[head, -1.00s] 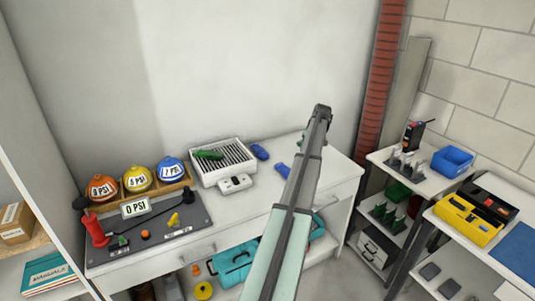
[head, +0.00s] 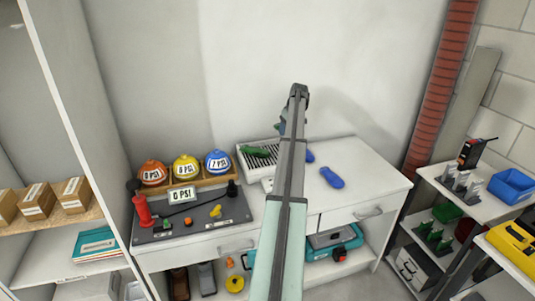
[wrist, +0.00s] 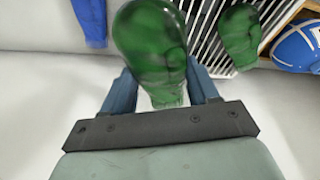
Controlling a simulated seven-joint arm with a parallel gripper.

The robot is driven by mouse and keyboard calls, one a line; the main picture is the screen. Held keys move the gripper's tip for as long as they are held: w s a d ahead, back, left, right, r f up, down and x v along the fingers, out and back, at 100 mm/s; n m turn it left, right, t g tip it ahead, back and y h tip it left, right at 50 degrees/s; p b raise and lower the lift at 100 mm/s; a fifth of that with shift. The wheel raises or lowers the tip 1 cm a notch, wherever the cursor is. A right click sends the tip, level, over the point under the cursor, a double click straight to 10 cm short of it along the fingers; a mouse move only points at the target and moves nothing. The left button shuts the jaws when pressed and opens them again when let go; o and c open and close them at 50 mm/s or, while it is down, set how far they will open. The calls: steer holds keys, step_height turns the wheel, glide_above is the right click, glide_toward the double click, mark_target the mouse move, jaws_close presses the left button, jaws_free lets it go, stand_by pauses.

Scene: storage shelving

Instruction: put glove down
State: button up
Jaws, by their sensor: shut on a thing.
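My gripper (wrist: 160,88) is shut on a green glove (wrist: 150,45), which stands out beyond the fingers in the wrist view. In the head view my arm hides most of the gripper and the held glove. A second green glove (head: 255,152) lies on the white slatted tray (head: 243,164) on the workbench; it also shows in the wrist view (wrist: 240,35). Two blue gloves lie right of the tray: one (head: 332,177) in the open, one (head: 309,156) close beside my arm. The held glove appears above the white benchtop, near the tray; its exact height is unclear.
Orange (head: 153,173), yellow (head: 186,167) and blue (head: 218,163) balls with PSI labels sit in a wooden rack left of the tray. A dark pump board (head: 190,221) lies in front. The benchtop (head: 372,172) is clear at the right.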

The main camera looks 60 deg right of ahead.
steer(key=w, duration=0.1)
steer(key=w+r, duration=0.1)
steer(key=shift+w+a+n, duration=0.2)
steer(key=shift+w+n, duration=0.15)
steer(key=shift+n, duration=0.05)
steer(key=shift+w+r+n, duration=0.15)
steer(key=shift+r+n, duration=0.2)
steer(key=shift+n, duration=0.05)
steer(key=shift+a+n+y, duration=0.25)
steer(key=shift+n+y, duration=0.15)
steer(key=shift+n, duration=0.4)
steer(key=shift+a+f+n+y, duration=0.2)
steer(key=shift+f+n, duration=0.3)
steer(key=shift+f, duration=2.05)
steer(key=shift+a+f+n+y, duration=0.15)
steer(key=shift+f+n, duration=0.35)
steer(key=shift+f, duration=2.05)
steer(key=shift+f, duration=0.1)
steer(key=o, duration=1.1)
steer(key=shift+c, duration=0.2)
